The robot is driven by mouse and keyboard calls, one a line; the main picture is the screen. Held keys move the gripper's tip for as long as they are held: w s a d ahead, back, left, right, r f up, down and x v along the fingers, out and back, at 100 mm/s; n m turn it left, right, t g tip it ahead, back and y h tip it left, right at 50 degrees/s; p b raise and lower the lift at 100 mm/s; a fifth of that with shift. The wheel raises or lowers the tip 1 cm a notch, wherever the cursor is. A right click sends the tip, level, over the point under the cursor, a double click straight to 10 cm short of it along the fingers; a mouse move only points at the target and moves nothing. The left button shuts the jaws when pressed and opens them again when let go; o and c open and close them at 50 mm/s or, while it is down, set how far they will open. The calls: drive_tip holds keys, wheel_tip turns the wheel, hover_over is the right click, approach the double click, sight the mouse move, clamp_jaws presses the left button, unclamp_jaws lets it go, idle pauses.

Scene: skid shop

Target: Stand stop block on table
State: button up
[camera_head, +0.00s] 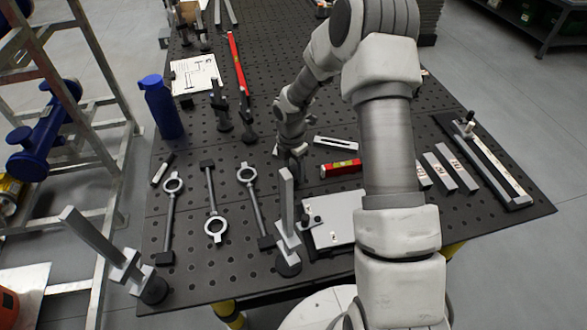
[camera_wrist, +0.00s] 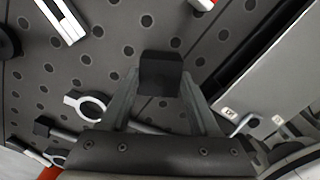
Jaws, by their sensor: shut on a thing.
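The stop block looks to be the small black block (camera_wrist: 161,74) in the wrist view. It sits between the tips of my gripper (camera_wrist: 163,92), whose two grey fingers close on its sides. Perforated dark table top (camera_wrist: 125,50) shows around and beyond the block. Whether the block touches the table I cannot tell. In the head view my gripper (camera_head: 292,150) points down over the middle of the perforated table (camera_head: 330,110). The held block is too small and too hidden by the gripper to make out there.
Ring-ended rods (camera_head: 210,195) lie left of my gripper. A red level (camera_head: 341,168) and a slotted bar (camera_head: 336,143) lie to the right. A blue bottle (camera_head: 162,108) stands left.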

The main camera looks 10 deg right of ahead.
drive_tip(key=shift+f+b, duration=0.5)
drive_tip(key=shift+f, duration=0.25)
drive_tip(key=o, duration=1.4)
drive_tip(key=shift+o, duration=0.3)
drive_tip(key=shift+r+p, duration=2.6)
drive_tip(key=shift+r, duration=0.95)
drive_tip(key=shift+s+f, duration=0.1)
